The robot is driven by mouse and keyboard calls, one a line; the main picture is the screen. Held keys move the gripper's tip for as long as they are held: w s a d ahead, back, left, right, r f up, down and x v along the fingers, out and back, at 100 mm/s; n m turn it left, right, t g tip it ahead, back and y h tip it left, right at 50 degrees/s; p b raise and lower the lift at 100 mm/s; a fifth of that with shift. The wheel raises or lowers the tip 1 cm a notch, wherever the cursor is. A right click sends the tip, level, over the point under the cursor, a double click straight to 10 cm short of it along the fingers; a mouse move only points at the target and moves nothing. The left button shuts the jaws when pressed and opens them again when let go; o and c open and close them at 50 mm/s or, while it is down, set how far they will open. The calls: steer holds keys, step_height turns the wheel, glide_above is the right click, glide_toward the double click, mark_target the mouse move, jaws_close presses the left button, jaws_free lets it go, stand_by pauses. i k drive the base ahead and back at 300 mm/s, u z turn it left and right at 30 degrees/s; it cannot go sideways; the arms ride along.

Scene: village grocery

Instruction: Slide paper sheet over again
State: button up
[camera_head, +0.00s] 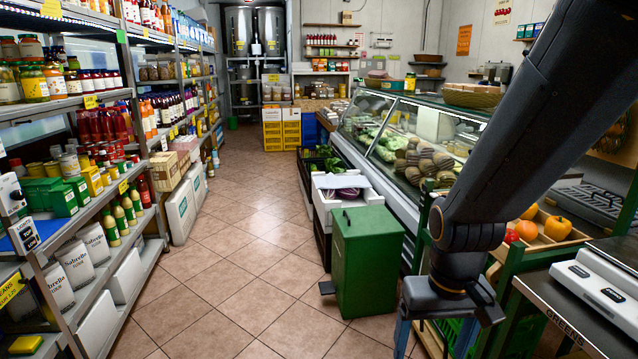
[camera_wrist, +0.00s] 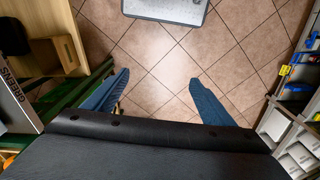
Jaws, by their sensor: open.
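A pale, white-blue paper sheet (camera_head: 342,181) lies over the top of a white crate (camera_head: 326,214) beside the glass counter in the head view. Dark purple produce (camera_head: 347,193) shows from under its near edge. How far the sheet covers the crate is hard to tell at this size. My gripper (camera_head: 432,338) is low at the right of the head view, nearer than the crate and well apart from the sheet. In the wrist view its two blue fingers (camera_wrist: 159,78) are spread with only tiled floor between them. The sheet is not in the wrist view.
A green bin (camera_head: 366,262) stands between the crate and my gripper. A produce stand with orange pumpkins (camera_head: 555,228) and a counter with a white scale (camera_head: 602,290) are at the right. Stocked shelves (camera_head: 95,210) line the left. The tiled aisle (camera_head: 232,235) is clear.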

mark_target(330, 181)
steer(key=u, duration=0.2)
steer(key=i, duration=0.45)
steer(key=u, duration=0.5)
steer(key=i, duration=1.75)
steer(key=u, duration=0.35)
steer(key=i, duration=3.65)
steer(key=z, duration=0.9)
steer(key=i, duration=1.05)
steer(key=z, duration=1.9)
steer(key=i, duration=0.95)
steer(key=z, duration=0.55)
